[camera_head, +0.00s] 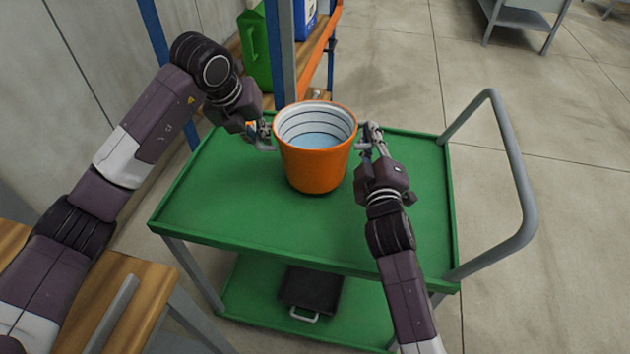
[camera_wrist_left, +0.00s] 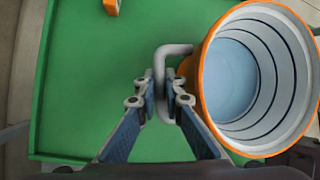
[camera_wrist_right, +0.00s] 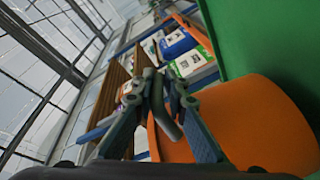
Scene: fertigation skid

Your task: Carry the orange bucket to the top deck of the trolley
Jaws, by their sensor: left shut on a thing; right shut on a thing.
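The orange bucket (camera_head: 315,170), white inside with dark rings and pale blue at the bottom, is upright over the middle of the trolley's green top deck (camera_head: 220,205). I cannot tell whether its base touches the deck. My left gripper (camera_head: 262,134) is shut on the grey side handle (camera_wrist_left: 170,50) at the bucket's left. My right gripper (camera_head: 372,141) is shut on the opposite handle (camera_wrist_right: 165,125). The bucket's orange wall (camera_wrist_right: 250,125) fills the lower right of the right wrist view. The bucket hides the deck under it.
A shelf rack (camera_head: 318,50) with a green container (camera_head: 256,50) and a blue one stands behind the trolley. A grey push handle (camera_head: 525,190) rises at the trolley's right. A black case (camera_head: 312,287) lies on the lower deck. A wooden bench (camera_head: 130,290) is at lower left.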

